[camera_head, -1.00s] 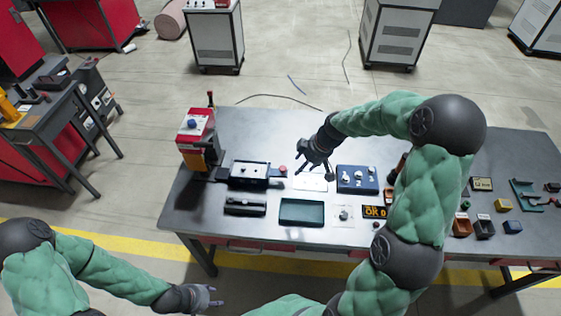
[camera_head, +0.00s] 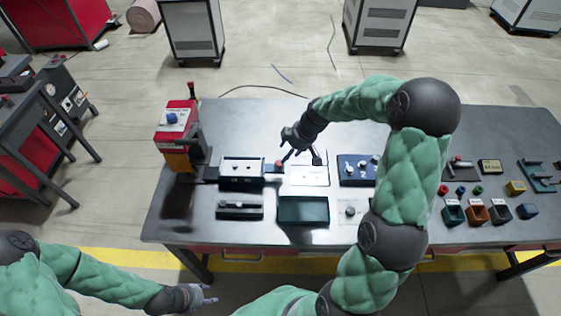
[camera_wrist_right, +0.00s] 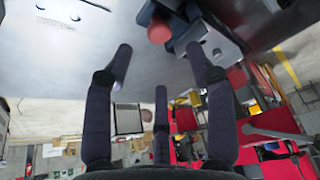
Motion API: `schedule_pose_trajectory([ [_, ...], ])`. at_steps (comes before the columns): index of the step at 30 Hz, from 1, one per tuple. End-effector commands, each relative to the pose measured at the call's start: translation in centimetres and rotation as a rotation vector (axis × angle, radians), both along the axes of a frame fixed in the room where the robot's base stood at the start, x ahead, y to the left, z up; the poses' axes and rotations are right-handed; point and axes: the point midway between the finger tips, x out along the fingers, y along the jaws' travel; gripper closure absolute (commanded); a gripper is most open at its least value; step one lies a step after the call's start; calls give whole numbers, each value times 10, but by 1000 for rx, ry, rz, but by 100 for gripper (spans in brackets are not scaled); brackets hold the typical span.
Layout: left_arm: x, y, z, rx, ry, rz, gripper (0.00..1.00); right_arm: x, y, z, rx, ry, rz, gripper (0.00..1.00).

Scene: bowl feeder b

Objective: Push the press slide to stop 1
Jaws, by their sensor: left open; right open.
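The press slide (camera_head: 242,171) is a dark block with a pale top, lying on the table beside the red press (camera_head: 176,135). Its red knob (camera_head: 279,163) sticks out at its right end. My right gripper (camera_head: 301,159) is open and empty just right of the knob, over a white plate. In the right wrist view, the knob (camera_wrist_right: 160,31) shows beyond the spread fingers (camera_wrist_right: 160,55), with part of the slide's metal block (camera_wrist_right: 216,48) near the right finger. Contact cannot be told. My left gripper (camera_head: 208,293) is open, low in front of the table.
A dark green tray (camera_head: 303,210) and a black fixture (camera_head: 239,207) lie in front of the slide. A blue block with knobs (camera_head: 356,169) stands right of the white plate (camera_head: 310,175). Several small coloured bins are farther right.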

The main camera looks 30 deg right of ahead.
Motion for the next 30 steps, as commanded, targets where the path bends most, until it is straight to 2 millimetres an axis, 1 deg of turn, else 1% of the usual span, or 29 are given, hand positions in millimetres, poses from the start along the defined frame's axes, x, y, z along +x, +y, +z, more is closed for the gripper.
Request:
schedule_pose_trajectory([
  [1, 0, 0, -3, 0, 0, 0, 54, 3, 3, -12, 3, 4, 2, 44],
  [6, 0, 0, -7, 0, 0, 0, 54, 12, 10, -39, 2, 2, 1, 44],
  [12, 0, 0, -10, 0, 0, 0, 54, 20, 15, -62, 1, 1, 0, 44],
  [18, 0, 0, -11, 0, 0, 0, 54, 24, 17, -70, -1, -1, 0, 44],
  [26, 0, 0, -11, 0, 0, 0, 54, 24, 17, -71, 0, 0, 0, 44],
  [27, 0, 0, -11, 0, 0, 0, 54, 24, 17, -71, 0, 0, 0, 55],
  [29, 0, 0, -11, 0, 0, 0, 54, 24, 17, -71, 0, 0, 0, 72],
  [30, 0, 0, -11, 0, 0, 0, 54, 24, 17, -71, 0, 0, 0, 84],
])
